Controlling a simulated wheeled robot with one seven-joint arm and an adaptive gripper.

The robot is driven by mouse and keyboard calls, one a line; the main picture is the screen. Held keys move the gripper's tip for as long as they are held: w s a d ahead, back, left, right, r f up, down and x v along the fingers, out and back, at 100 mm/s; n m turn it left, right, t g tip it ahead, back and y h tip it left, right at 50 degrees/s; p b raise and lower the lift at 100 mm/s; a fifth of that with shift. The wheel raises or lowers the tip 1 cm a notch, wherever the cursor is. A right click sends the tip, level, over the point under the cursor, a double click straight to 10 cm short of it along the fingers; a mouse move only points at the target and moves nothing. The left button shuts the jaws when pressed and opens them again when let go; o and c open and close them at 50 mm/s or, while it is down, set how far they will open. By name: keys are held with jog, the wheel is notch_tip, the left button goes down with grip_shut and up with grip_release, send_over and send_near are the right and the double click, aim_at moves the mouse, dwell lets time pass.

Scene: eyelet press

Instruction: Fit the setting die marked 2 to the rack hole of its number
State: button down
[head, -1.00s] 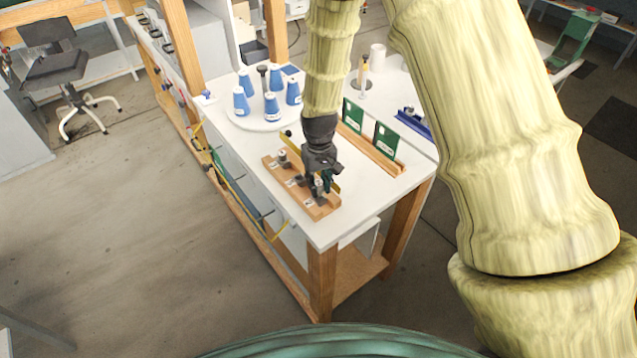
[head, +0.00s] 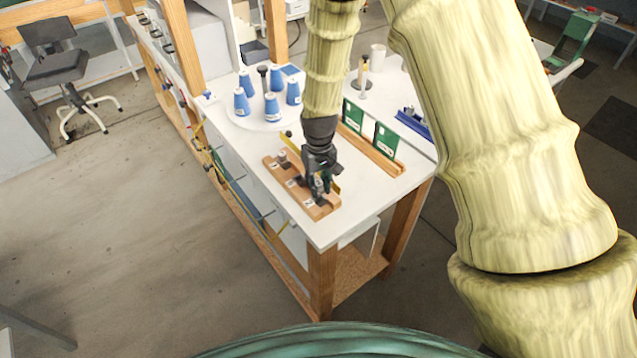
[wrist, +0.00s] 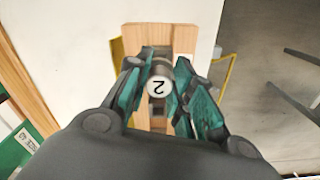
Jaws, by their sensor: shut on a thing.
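The setting die marked 2 (wrist: 159,88) is a metal cylinder with a white top bearing a black 2, which shows upside down in the wrist view. My gripper (wrist: 160,84) is shut on it, one green-padded finger on each side. The wooden rack (wrist: 171,38) lies beneath the die, and it also shows at the table's front edge in the head view (head: 272,166). My gripper in the head view (head: 320,192) is over the rack's near end and hides the die. I cannot tell whether the die's lower end is in a hole.
Another metal die (head: 283,157) stands at the rack's far end. A slotted wooden holder (head: 385,160) with green cards (head: 386,140) lies to the right. Blue cones (head: 272,107) stand on a round white tray behind. The white tabletop between is clear.

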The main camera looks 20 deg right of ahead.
aim_at(319, 191)
jog(key=shift+f, duration=0.4)
dwell(0.9)
jog(key=shift+p, duration=0.45)
dwell(1.6)
jog(key=shift+f+b, duration=0.6)
jog(key=shift+f, duration=0.55)
dwell(0.5)
jog(key=c, duration=1.1)
grip_release()
jog(key=shift+c, duration=0.2)
jog(key=shift+r+p, duration=1.7)
jog(key=shift+r, duration=0.85)
jog(key=shift+a, duration=0.1)
